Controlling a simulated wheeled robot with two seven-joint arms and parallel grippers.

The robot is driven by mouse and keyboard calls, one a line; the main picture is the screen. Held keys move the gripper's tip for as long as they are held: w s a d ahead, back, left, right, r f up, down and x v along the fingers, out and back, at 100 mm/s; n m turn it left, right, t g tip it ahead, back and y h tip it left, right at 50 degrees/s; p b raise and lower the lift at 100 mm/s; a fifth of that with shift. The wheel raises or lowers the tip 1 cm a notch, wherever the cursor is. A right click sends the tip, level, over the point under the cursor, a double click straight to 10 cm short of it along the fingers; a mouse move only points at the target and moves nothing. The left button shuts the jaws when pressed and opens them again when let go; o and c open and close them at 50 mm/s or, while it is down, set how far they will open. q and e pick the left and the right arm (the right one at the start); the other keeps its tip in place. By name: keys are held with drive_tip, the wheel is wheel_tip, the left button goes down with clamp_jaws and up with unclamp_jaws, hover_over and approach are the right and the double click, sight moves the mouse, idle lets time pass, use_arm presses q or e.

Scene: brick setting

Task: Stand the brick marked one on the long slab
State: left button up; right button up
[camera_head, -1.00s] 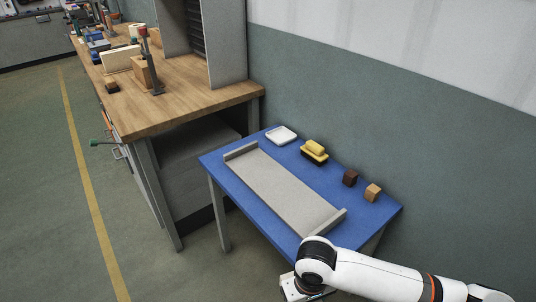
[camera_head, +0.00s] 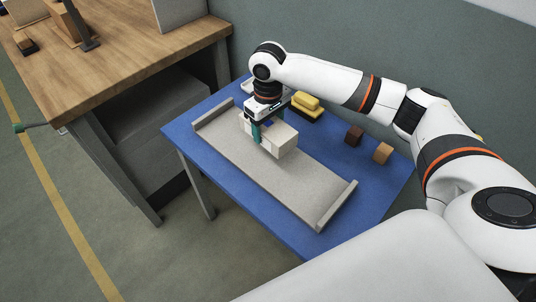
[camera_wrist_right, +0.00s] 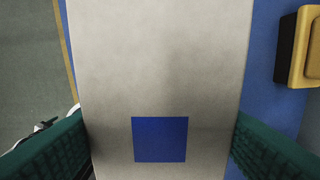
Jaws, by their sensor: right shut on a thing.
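The long slab (camera_head: 290,187) is a grey plate with a raised lip at each end, lying on the blue table. My right gripper (camera_head: 263,136) is shut on a pale brick (camera_head: 284,139) over the far half of the slab. The brick lies across the jaws as a wide block; I cannot tell whether it touches the slab. In the right wrist view the brick (camera_wrist_right: 160,60) fills the middle between the teal fingers, and one blue square (camera_wrist_right: 160,139) shows on its face. My left gripper is not in view.
The blue table (camera_head: 371,204) also holds a yellow-and-black block (camera_head: 307,102), a dark brown cube (camera_head: 354,135), a lighter wooden cube (camera_head: 382,153) and a white dish (camera_head: 247,87) partly hidden by my arm. A wooden workbench (camera_head: 120,65) stands at the left. The slab's near half is clear.

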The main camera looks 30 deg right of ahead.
sight(268, 123)
wheel_tip(268, 123, down, 3)
drive_tip(key=shift+w+f, duration=0.1)
drive_tip(key=shift+w, duration=0.05)
wheel_tip(268, 123, down, 6)
drive_tip(key=shift+r, duration=0.15)
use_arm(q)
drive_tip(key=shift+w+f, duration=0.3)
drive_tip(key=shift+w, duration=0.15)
use_arm(e)
drive_tip(key=o, duration=1.2)
drive_tip(key=shift+o, duration=0.2)
wheel_tip(268, 123, up, 12)
drive_tip(key=shift+r, duration=0.1)
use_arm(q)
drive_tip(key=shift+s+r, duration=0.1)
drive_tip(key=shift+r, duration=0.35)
